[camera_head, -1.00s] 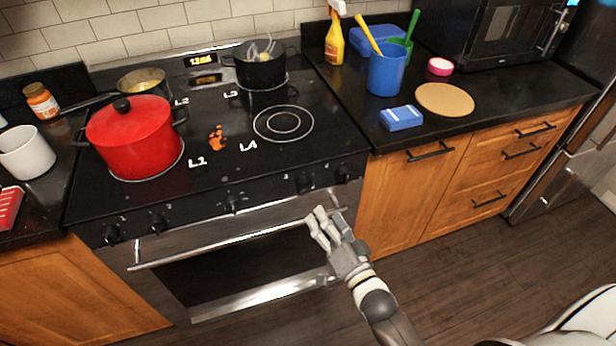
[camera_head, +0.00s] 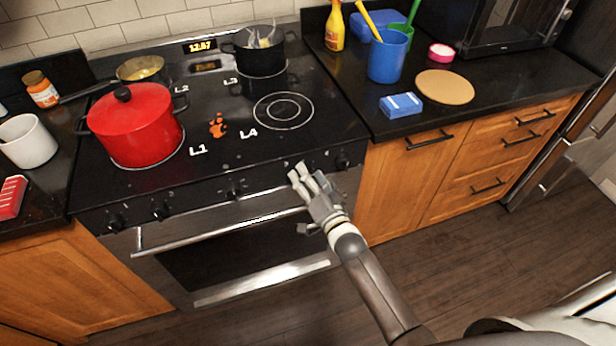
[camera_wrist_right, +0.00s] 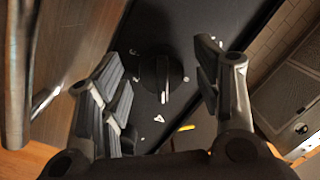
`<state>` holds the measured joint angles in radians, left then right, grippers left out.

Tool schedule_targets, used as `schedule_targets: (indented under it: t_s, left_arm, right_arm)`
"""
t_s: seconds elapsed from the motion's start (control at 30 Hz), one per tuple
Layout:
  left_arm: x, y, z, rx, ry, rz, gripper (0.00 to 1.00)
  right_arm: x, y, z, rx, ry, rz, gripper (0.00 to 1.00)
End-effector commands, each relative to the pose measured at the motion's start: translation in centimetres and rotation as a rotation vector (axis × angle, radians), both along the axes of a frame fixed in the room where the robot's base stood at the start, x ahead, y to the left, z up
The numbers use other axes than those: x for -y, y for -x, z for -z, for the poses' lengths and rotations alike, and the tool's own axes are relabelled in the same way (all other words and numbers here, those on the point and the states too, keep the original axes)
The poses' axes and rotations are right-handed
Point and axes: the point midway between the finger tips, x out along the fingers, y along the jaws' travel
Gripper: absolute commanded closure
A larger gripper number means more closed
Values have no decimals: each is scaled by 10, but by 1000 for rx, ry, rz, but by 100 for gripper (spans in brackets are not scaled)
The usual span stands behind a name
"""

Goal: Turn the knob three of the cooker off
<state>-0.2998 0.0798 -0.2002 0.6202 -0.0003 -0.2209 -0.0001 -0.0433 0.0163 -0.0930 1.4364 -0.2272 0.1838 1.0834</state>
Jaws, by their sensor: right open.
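The cooker (camera_head: 225,160) has a row of dark knobs on its front panel. My right gripper (camera_head: 304,177) is open at the right part of this panel, above the oven handle. Its fingers partly hide a knob there, and I cannot read that knob's number. In the right wrist view, a round black knob (camera_wrist_right: 160,78) with a pale pointer lies between the open fingers, further forward, with no visible grip on it. Another knob (camera_head: 342,160) shows at the panel's right end. My left gripper is not in view.
The oven handle (camera_head: 220,224) runs across the cooker front below the panel. A red pot (camera_head: 135,128), a pan (camera_head: 141,72) and a black pot (camera_head: 262,60) stand on the hob. The front right burner ring (camera_head: 283,111) is bare.

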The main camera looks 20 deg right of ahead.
Motion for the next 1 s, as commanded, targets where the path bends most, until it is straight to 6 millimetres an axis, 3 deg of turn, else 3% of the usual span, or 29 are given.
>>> schedule_targets:
  t_s: [0.3, 0.67, 1.0]
  left_arm:
    - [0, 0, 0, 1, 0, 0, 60]
    - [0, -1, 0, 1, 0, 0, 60]
    - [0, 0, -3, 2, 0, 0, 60]
  right_arm:
    - [0, -2, 0, 0, 0, 0, 41]
    - [0, -2, 0, 0, 0, 0, 86]
    - [0, -2, -1, 1, 54, 0, 86]
